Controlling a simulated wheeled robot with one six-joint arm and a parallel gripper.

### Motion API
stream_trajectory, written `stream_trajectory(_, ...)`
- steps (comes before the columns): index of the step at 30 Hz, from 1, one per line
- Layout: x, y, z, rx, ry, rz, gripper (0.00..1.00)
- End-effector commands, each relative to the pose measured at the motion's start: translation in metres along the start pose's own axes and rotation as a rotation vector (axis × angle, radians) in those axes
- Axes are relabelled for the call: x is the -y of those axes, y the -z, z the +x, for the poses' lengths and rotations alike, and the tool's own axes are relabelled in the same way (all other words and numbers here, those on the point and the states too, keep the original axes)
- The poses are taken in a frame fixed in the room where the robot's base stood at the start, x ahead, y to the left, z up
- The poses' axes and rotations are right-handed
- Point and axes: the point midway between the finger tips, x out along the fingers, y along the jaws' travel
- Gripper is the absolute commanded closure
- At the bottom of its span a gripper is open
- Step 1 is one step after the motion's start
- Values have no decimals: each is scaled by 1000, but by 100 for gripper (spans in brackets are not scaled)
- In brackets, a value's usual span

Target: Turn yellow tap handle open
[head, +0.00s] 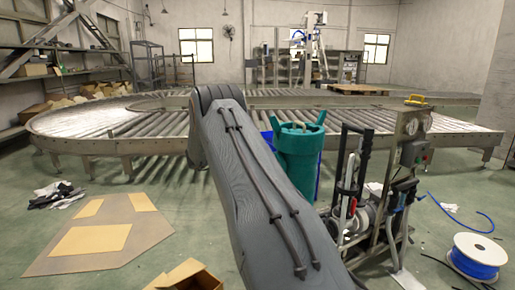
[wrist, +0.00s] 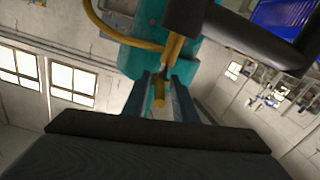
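In the wrist view a yellow bar (wrist: 159,92), which looks like the tap handle, points toward the camera between the two blue-grey fingers of my gripper (wrist: 160,84). The fingers stand apart on either side of it, with a narrow gap visible. I cannot tell whether either finger touches it. The bar hangs near a teal body (wrist: 152,38) and a dark pipe (wrist: 200,22). In the head view my gripper is hidden behind my arm. The teal tank (head: 300,152) stands just right of my arm, and the tap handle cannot be made out there.
A wheeled frame with gauges (head: 405,150) stands right of the tank, with a yellow item (head: 415,100) on top. A blue hose reel (head: 477,256) lies at the right. A roller conveyor (head: 130,128) runs behind. Flat cardboard (head: 65,262) lies on the floor at left.

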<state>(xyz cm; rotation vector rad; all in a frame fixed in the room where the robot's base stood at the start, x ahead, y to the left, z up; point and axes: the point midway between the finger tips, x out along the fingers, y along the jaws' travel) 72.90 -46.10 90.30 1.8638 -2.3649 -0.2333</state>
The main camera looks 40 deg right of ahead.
Motion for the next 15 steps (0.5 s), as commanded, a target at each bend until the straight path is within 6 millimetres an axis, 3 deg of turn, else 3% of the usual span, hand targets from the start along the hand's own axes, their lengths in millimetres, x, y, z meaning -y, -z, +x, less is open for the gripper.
stream_trajectory(1, 0, 0, 0, 0, 0, 0, 84)
stream_trajectory(4, 0, 0, 0, 0, -1, 0, 100)
stream_trajectory(15, -3, 1, 0, -9, 44, -4, 100)
